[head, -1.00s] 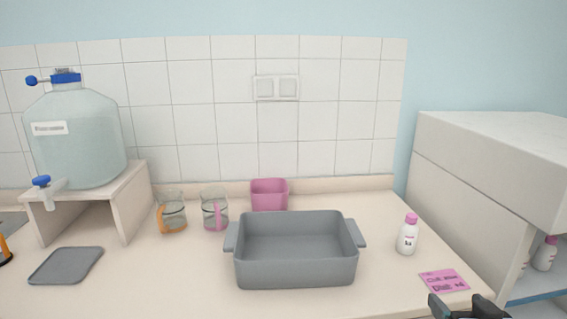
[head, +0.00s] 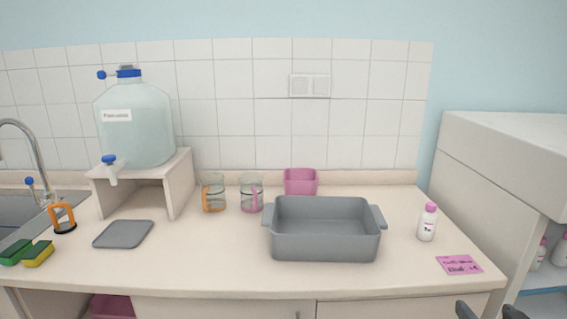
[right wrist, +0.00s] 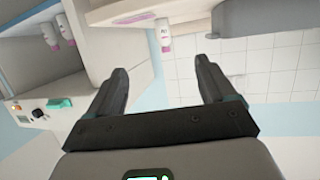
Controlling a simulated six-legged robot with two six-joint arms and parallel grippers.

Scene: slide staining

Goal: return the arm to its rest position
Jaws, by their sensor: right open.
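My right gripper (head: 489,311) shows at the bottom right edge of the head view, in front of the counter's right end, with only its fingertips in frame. In the right wrist view its two fingers (right wrist: 160,88) stand wide apart with nothing between them. The gripper is open and empty, apart from the counter and its objects. My left gripper is in neither view.
The counter (head: 200,265) holds a grey tub (head: 325,245), a white bottle with pink cap (head: 427,224), a pink note (head: 459,264), two glass mugs, a pink container (head: 301,182) and a water jug (head: 135,125). A shelf cabinet (head: 500,180) stands at right.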

